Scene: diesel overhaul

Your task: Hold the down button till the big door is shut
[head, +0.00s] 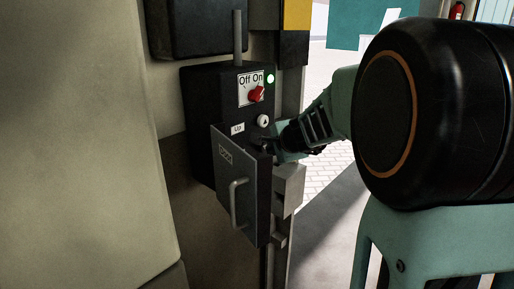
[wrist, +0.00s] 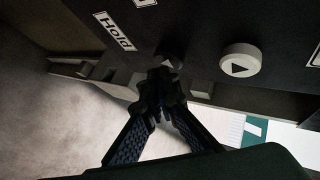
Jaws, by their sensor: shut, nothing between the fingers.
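The dark control box (head: 200,110) hangs on the wall in the head view. It carries a white round button (head: 263,121) with a triangle, next to an "Up" label (head: 237,129). My gripper (head: 268,147) is shut and empty, its fingertips at the box below that button. In the wrist view my shut fingertips (wrist: 160,78) cover part of a dark button (wrist: 170,61), likely the down button; I cannot tell whether they press it. The white button (wrist: 240,62) stands clear to the right, and a "Hold" label (wrist: 113,30) is to the left. I cannot make out the big door.
A red switch knob (head: 257,94) sits under "Off On", beside a lit green lamp (head: 270,78). A grey flap with a handle (head: 237,203) sticks out from the box's lower part. Right of the box, a bright opening shows pale paving (head: 322,180).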

